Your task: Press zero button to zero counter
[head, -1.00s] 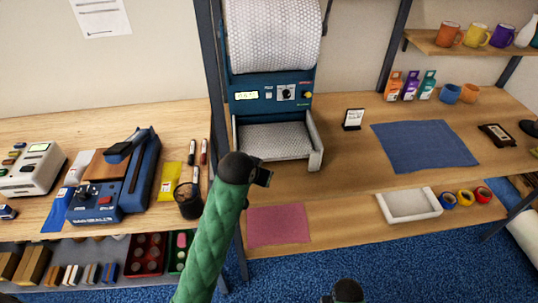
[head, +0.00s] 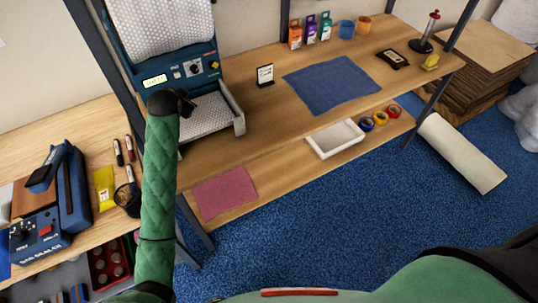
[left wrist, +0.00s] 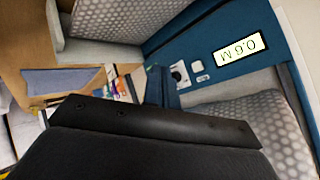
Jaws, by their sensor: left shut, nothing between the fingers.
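The blue bubble-wrap dispenser (head: 120,50) stands at the back left of the bench. Its front panel carries a lit counter display (head: 155,81), a small white button (head: 176,75), a black knob (head: 195,69) and a yellow button (head: 214,64). In the left wrist view the display (left wrist: 240,50) appears upside down and seems to read 0.6 M, with the white button (left wrist: 197,66) beside it. My left gripper (head: 187,103) is shut and empty, in front of and below the panel, apart from the buttons. My right gripper is out of view.
Bubble wrap lies in the dispenser's tray (head: 238,125) just beyond my left gripper. A small sign (head: 265,75) and a blue mat (head: 330,85) are to the right. A blue sealer (head: 70,195) stands on the left table.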

